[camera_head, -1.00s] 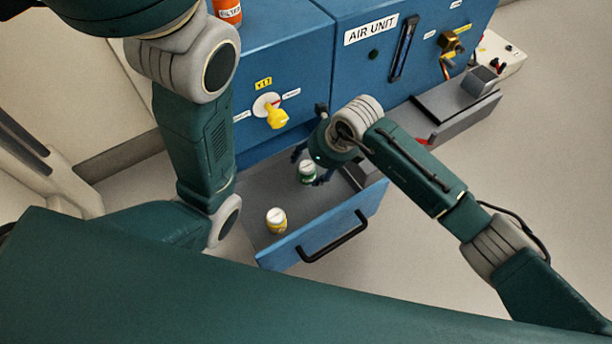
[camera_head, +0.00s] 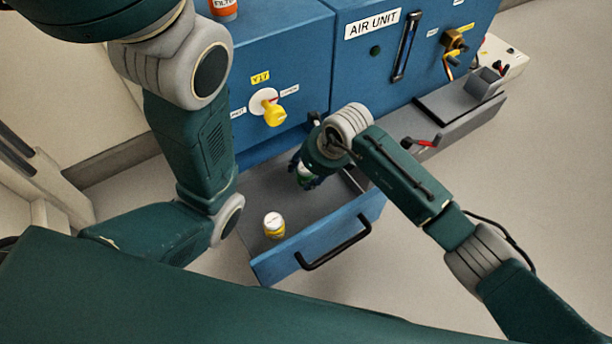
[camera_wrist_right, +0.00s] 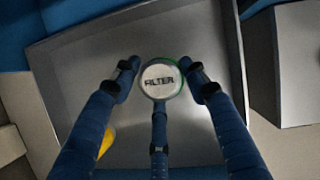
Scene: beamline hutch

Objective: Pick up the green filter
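The green filter (camera_head: 304,173) stands in the open drawer (camera_head: 322,243), mostly hidden in the head view by my right gripper (camera_head: 306,178). In the right wrist view the filter (camera_wrist_right: 161,79) shows its round white top marked FILTER, with a green edge. The right gripper's fingers (camera_wrist_right: 160,80) surround it, one on each side and one below in the picture. They look spread, with at most a narrow gap to the filter; contact is hard to tell. My left arm is at the left of the head view, its gripper not in sight.
A yellow filter (camera_head: 274,226) stands nearer the drawer's front-left, also in the wrist view (camera_wrist_right: 106,140). The blue air unit (camera_head: 290,60) rises behind, with a yellow knob (camera_head: 273,112). An orange filter (camera_head: 223,8) sits on top. A grey tray (camera_head: 455,115) lies right.

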